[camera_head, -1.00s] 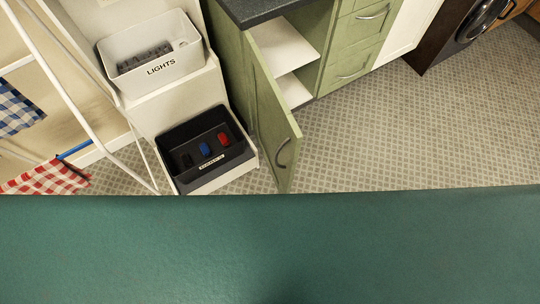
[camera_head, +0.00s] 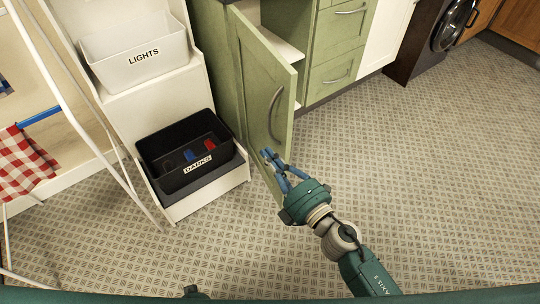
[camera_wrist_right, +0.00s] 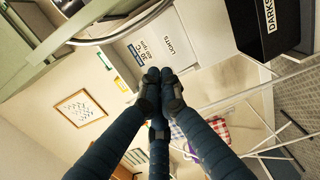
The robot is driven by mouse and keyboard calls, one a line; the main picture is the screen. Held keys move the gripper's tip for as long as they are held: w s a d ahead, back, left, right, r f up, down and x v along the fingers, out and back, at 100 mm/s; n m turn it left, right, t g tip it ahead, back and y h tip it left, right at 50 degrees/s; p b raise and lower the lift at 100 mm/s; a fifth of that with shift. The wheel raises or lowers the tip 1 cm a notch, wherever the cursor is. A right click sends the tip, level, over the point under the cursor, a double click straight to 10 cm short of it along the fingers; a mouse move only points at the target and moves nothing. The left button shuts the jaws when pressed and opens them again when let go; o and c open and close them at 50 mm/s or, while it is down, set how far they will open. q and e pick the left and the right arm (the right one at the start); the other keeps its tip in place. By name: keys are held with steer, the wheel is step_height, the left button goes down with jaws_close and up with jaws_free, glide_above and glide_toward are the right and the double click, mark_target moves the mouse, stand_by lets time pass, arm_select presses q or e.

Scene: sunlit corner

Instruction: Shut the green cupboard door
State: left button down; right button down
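The green cupboard door (camera_head: 258,80) stands wide open in the head view, swung out toward me. My right gripper (camera_head: 268,156) is at the lower part of the door, below the handle, on the handle side. Whether it touches the door is unclear. In the wrist view its fingertips (camera_wrist_right: 160,80) are together with nothing between them, and the handle (camera_wrist_right: 104,32) curves past at the upper left. The cupboard's inside (camera_head: 283,30) partly shows behind the door. My left gripper does not show.
A black DARKS bin (camera_head: 187,170) with red and blue items and a white LIGHTS bin (camera_head: 135,60) sit on a white stand left of the door. A drying rack (camera_head: 75,90) stands at far left. Green drawers (camera_head: 338,60) are to the right. The tiled floor is free at right.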

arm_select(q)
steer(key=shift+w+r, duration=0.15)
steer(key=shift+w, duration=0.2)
arm_select(e)
steer(key=w+a, duration=0.1)
steer(key=w, duration=0.7)
steer(key=shift+w+a, duration=0.15)
steer(key=shift+w, duration=0.25)
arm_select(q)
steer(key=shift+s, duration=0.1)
